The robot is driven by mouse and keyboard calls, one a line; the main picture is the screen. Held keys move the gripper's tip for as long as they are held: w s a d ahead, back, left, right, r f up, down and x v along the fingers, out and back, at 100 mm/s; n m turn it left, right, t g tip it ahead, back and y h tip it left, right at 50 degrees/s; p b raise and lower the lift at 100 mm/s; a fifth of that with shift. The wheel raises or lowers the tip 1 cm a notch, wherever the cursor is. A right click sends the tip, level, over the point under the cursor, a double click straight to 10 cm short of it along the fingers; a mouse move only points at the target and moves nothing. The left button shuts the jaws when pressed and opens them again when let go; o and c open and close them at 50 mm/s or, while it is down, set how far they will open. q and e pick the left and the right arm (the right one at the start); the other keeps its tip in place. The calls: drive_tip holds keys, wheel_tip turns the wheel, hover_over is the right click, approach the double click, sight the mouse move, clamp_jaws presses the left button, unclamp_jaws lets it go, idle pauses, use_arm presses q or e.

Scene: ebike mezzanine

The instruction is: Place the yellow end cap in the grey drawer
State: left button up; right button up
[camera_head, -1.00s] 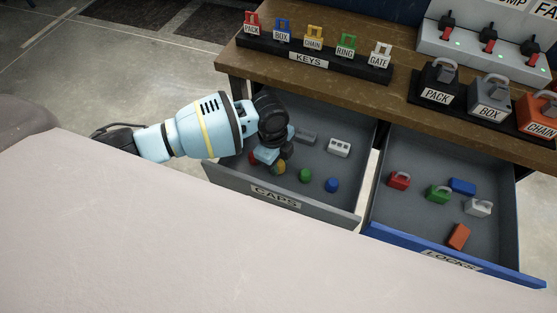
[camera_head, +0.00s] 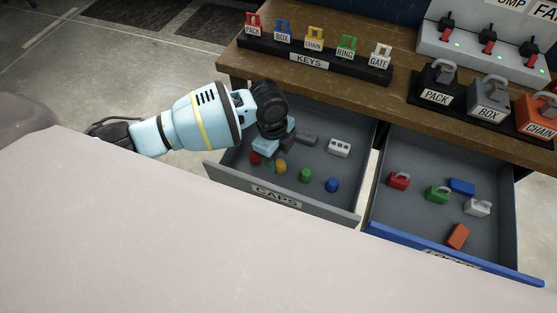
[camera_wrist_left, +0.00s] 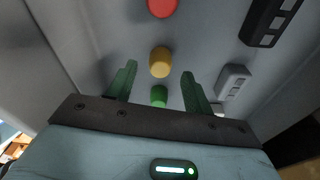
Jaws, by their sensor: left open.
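The yellow end cap (camera_head: 281,167) sits on the floor of the open grey drawer (camera_head: 226,176) labelled CAPS, between a red cap (camera_head: 255,159) and a green cap (camera_head: 306,175). My left gripper (camera_head: 271,162) is over the drawer's left part, above the caps, partly hidden by its own wrist. In the left wrist view the yellow cap (camera_wrist_left: 160,62) shows beyond and between the spread green fingers (camera_wrist_left: 160,72), with a gap on each side. The gripper is open and empty. My right gripper is not in view.
The grey drawer also holds a blue cap (camera_head: 332,184), a white block (camera_head: 339,148) and a dark grey block (camera_head: 306,138). The open blue drawer (camera_head: 450,259) with locks is to the right. The wooden bench top (camera_head: 330,82) with a key rack overhangs behind.

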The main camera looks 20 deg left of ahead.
use_arm(q)
wheel_tip(320, 180, up, 9)
drive_tip(key=a, duration=0.1)
drive_tip(key=shift+f+p, duration=0.15)
drive_tip(key=shift+p, duration=0.25)
